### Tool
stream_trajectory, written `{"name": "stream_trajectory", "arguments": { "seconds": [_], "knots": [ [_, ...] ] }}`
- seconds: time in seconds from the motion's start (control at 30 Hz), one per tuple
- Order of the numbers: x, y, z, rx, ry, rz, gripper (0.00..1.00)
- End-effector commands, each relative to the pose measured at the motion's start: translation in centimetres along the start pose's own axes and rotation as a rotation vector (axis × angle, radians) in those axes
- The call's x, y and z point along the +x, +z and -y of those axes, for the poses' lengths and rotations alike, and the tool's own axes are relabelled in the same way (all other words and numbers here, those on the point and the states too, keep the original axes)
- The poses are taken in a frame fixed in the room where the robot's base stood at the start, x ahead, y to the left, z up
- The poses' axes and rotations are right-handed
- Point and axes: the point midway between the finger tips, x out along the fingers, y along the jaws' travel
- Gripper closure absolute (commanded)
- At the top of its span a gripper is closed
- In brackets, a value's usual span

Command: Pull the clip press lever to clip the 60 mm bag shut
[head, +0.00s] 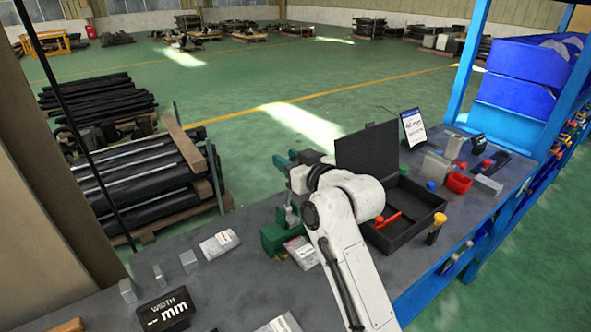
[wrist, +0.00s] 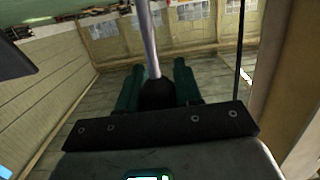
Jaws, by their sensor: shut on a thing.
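The green clip press (head: 272,238) stands on the grey bench in the head view, partly hidden behind my arm. Its lever rises from it toward my gripper (head: 286,160). In the wrist view the metal lever rod (wrist: 149,35) ends in a black knob (wrist: 157,93) between my two green fingers. My gripper is shut on this knob. A pale bag with a red-marked label (head: 302,252) lies at the press, its right side covered by my arm. Its width cannot be read. The clip itself is not visible.
Another labelled pale bag (head: 219,244) lies left of the press. A black sign reading "WIDTH mm" (head: 167,311) and several grey blocks stand at the front left. An open black case (head: 402,225) with a red tool is close on the right of my arm.

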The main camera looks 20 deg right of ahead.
Motion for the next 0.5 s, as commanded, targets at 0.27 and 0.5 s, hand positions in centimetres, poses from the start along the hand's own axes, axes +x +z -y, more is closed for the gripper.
{"name": "stream_trajectory", "arguments": {
  "seconds": [0.27,0.5],
  "knots": [
    [0.88,0.61,0.08,0.004,-0.002,0.013,1.0],
    [0.94,0.82,0.11,0.005,-0.003,0.018,1.0]
  ]
}}
